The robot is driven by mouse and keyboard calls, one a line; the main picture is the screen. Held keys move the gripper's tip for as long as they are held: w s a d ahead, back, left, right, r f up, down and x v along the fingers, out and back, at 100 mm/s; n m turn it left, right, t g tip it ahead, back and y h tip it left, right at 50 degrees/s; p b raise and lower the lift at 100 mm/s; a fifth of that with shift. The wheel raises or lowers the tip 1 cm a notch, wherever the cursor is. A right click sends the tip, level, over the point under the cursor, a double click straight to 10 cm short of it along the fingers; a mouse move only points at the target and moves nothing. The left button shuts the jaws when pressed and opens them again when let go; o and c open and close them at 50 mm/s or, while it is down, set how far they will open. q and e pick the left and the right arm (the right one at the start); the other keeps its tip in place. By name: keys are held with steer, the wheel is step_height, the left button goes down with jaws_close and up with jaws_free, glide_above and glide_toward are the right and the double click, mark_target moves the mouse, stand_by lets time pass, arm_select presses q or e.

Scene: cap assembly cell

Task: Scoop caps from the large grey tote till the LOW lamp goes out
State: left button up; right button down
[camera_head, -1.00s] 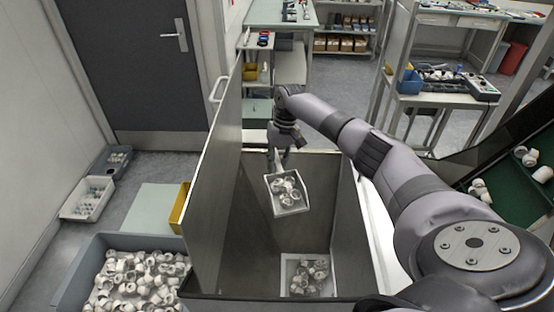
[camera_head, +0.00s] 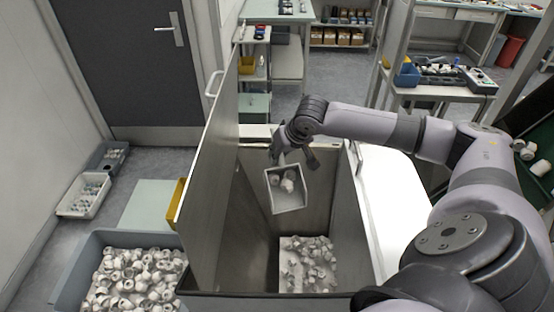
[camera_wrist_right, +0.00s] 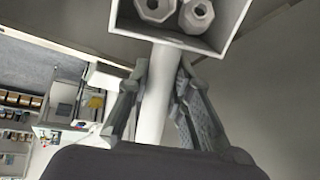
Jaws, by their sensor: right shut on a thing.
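The large grey tote (camera_head: 75,255) stands on the floor at lower left, heaped with white caps (camera_head: 137,278). My right gripper (camera_head: 292,156) is shut on the handle (camera_wrist_right: 152,108) of a scoop (camera_head: 291,204) and holds it tilted inside the tall open hopper (camera_head: 257,228). A few caps (camera_head: 287,183) lie in the scoop; two show in the right wrist view (camera_wrist_right: 196,14). Many caps (camera_head: 308,262) lie scattered on the hopper's pale floor, below and apart from the scoop. My left gripper is not in view. I cannot make out a LOW lamp.
The hopper's raised lid (camera_head: 212,170) stands between the tote and the scoop. A white bin (camera_head: 85,196) and a grey bin (camera_head: 108,157) sit by the left wall. A green surface with caps (camera_head: 540,168) is at far right.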

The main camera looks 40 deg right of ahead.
steer(key=s+a+r+t+h+b, duration=0.1)
steer(key=s+r+t+b, duration=0.3)
steer(key=b, duration=0.8)
steer(key=shift+s+a+r+n+t+h, duration=0.15)
steer(key=shift+s+a+n+t+h, duration=0.2)
steer(key=shift+s+a+t, duration=0.45)
steer(key=shift+s, duration=0.25)
steer(key=shift+r, duration=0.1)
